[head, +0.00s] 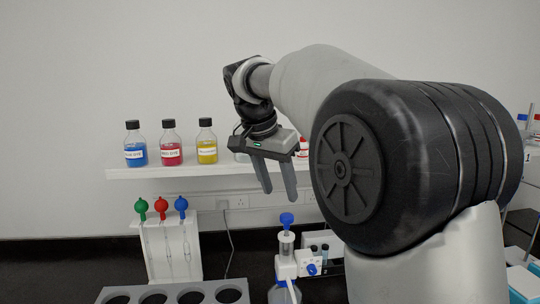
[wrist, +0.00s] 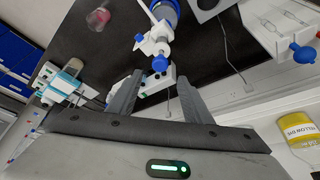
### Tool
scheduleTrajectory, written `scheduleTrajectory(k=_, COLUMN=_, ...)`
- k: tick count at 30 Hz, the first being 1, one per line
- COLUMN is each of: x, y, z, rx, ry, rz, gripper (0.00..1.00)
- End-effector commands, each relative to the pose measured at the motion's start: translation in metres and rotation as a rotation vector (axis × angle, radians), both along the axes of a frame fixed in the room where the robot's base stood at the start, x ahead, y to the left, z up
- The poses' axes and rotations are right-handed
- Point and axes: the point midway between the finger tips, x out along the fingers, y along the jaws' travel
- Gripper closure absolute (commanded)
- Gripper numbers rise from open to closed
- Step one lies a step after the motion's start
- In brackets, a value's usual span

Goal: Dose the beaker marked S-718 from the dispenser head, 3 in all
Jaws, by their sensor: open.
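The dispenser head (head: 286,264) is white with a blue plunger knob on top (head: 287,220) and a blue side knob; it sits on a bottle in the lower middle of the head view. In the wrist view the dispenser head (wrist: 153,42) points toward me, its blue knob (wrist: 160,63) just beyond my fingertips. My gripper (head: 279,194) is open and empty, fingers down, above the knob and apart from it. It also shows in the wrist view (wrist: 158,80). A small clear vessel with red contents (wrist: 97,18) stands on the dark bench; I cannot read any S-718 mark.
A shelf (head: 125,173) holds blue, red and yellow bottles behind. A pipette stand (head: 172,250) with coloured bulbs and a grey rack with round holes (head: 242,290) stand left of the dispenser. A white device (wrist: 60,85) and blue trays (wrist: 15,50) lie left in the wrist view.

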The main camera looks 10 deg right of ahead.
Motion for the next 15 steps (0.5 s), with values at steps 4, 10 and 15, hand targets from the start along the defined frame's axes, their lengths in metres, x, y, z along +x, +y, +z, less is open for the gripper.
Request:
scheduleTrajectory(k=4, x=-0.01, y=0.011, z=0.037, rx=0.002, ry=-0.003, rz=0.002, gripper=0.55)
scheduleTrajectory(k=10, x=-0.019, y=0.021, z=0.07, rx=0.001, ry=-0.002, rz=0.002, gripper=0.55)
scheduleTrajectory(k=15, x=-0.024, y=0.024, z=0.082, rx=0.0, ry=0.001, rz=0.001, gripper=0.55)
